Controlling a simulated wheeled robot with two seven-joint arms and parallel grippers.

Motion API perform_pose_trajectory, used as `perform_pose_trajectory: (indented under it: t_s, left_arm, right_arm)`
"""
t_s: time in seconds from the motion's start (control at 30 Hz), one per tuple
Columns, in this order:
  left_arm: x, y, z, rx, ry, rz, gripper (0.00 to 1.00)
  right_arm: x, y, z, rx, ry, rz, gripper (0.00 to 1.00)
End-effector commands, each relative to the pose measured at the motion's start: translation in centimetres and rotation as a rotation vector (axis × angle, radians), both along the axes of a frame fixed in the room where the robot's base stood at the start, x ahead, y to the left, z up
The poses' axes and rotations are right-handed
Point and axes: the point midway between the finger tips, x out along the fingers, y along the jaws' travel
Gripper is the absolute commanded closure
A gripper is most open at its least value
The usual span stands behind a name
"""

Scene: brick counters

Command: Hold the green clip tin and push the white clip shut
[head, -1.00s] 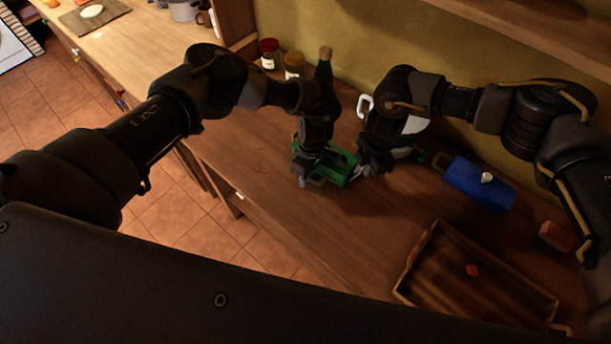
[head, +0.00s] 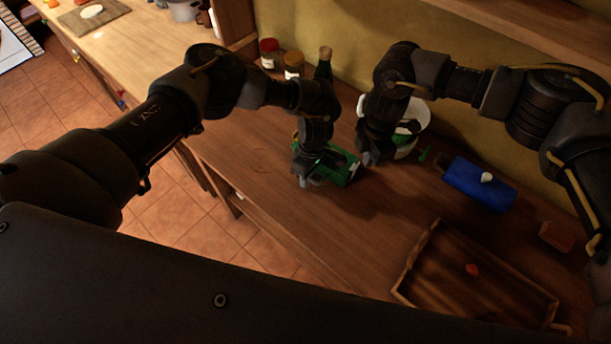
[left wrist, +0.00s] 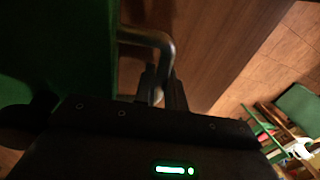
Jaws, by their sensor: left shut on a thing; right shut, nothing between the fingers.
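The green clip tin (head: 342,170) lies on the wooden counter in the middle of the head view, and its green side (left wrist: 60,50) fills the left of the left wrist view. My left gripper (head: 310,178) is at the tin's left end, shut on its grey bent handle (left wrist: 150,38). The fingers (left wrist: 158,92) show on the handle in the left wrist view. My right gripper (head: 372,157) is shut and empty, just right of the tin's right end; whether it touches the tin I cannot tell. I cannot make out the white clip.
A white pot (head: 419,120) stands behind my right gripper. A blue box (head: 478,185) with a white knob is to the right. A wooden tray (head: 430,243) holding a small red thing is at the front right. Jars (head: 270,52) and a dark bottle (head: 324,66) stand at the back.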

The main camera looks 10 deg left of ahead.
Motion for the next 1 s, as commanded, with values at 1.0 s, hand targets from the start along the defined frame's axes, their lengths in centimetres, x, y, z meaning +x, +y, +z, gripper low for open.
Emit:
perform_pose_trajectory:
  t_s: [1.0]
  left_arm:
    - [0.0,0.0,0.0,0.000,0.000,0.001,0.63]
  right_arm:
    - [-0.2,-0.5,3.5,0.001,-0.001,0.000,1.00]
